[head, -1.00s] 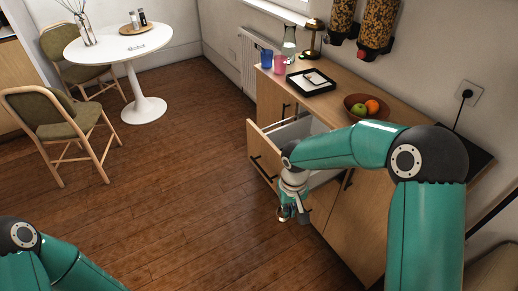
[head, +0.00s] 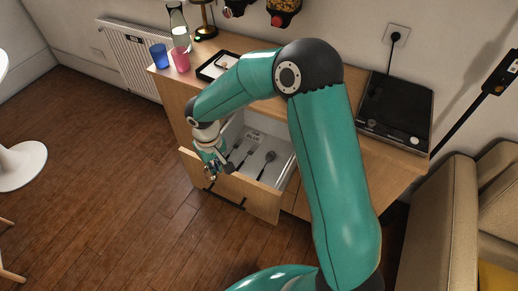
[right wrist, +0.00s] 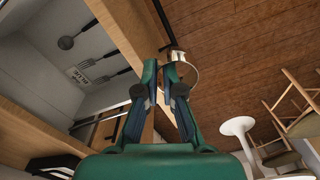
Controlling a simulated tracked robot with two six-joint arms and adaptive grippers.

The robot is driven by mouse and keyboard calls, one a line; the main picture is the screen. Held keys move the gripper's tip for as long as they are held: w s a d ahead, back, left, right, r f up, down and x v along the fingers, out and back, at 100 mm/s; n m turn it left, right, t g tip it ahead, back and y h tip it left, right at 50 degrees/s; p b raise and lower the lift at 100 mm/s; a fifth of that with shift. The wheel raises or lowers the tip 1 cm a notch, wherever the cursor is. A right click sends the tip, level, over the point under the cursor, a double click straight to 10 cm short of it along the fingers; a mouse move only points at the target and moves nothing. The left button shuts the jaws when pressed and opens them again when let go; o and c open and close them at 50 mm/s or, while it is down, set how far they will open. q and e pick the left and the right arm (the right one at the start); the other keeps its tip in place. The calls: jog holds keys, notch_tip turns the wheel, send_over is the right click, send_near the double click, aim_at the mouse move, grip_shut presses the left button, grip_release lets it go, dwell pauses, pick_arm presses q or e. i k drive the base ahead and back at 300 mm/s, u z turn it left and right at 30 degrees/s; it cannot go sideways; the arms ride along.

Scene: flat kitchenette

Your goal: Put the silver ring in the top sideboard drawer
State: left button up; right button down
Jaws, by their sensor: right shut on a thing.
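My right gripper (head: 211,171) is at the front of the open top sideboard drawer (head: 265,204), by the left part of its front panel. In the right wrist view, its fingers (right wrist: 164,72) are close together with the silver ring (right wrist: 197,72) at their tips. The ring shows as a thin hoop with a pale piece on it, seen against the floor just outside the drawer front. In the head view the ring is small and hard to make out. The drawer holds dark utensils (head: 269,157) and a printed label (head: 254,135). My left gripper is out of view.
On the sideboard top (head: 392,160) stand a blue cup (head: 159,56), a pink cup (head: 181,60), a glass carafe (head: 179,28), a black tray (head: 207,72) and a dark appliance (head: 396,108). An armchair (head: 440,225) is at right. Open floor lies left.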

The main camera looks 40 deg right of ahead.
aim_at(271, 169)
jog(key=z, duration=0.15)
jog(key=i, duration=0.5)
jog(key=z, duration=0.4)
jog(key=k, duration=0.85)
jog(key=z, duration=0.2)
jog(key=i, duration=0.85)
jog(key=u, duration=0.1)
